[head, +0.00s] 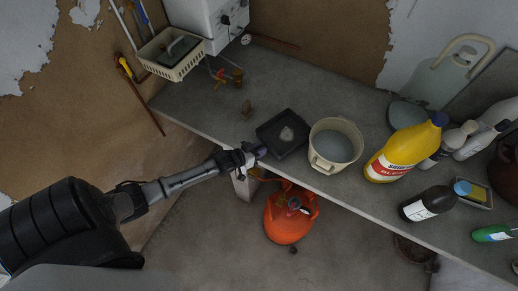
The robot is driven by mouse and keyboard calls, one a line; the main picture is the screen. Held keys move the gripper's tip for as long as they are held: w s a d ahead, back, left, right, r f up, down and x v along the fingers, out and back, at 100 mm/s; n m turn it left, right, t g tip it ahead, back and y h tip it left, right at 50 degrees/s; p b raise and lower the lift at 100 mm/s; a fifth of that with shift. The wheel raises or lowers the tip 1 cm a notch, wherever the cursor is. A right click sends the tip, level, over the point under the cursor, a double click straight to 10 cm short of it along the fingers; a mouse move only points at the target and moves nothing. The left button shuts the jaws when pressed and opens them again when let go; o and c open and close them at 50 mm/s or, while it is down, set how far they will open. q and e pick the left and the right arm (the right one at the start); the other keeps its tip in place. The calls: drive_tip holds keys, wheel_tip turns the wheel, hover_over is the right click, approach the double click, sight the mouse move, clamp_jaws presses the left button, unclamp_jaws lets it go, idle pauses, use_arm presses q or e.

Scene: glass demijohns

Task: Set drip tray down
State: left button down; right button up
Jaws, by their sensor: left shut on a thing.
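The drip tray (273,146) is a dark, square, shallow tray at the front edge of the grey bench, left of a cream bucket. A pale, irregular patch shows inside it. My left gripper (259,153) reaches in from the lower left and is shut on the tray's near left edge. The fingertips cover that edge, with a small purple spot there. The tray looks level and at or just above the bench top; I cannot tell whether it touches. My right gripper is out of view.
The cream bucket (316,160) stands close on the tray's right. An orange gas cylinder (287,222) stands on the floor below. Bench behind the tray is clear.

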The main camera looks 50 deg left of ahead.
use_arm(q)
drive_tip(key=shift+f, duration=0.15)
idle(0.5)
drive_tip(key=shift+f+b, duration=0.4)
drive_tip(key=shift+f, duration=0.1)
drive_tip(key=c, duration=1)
unclamp_jaws()
drive_tip(key=shift+o, duration=0.6)
drive_tip(key=shift+s+r, duration=0.1)
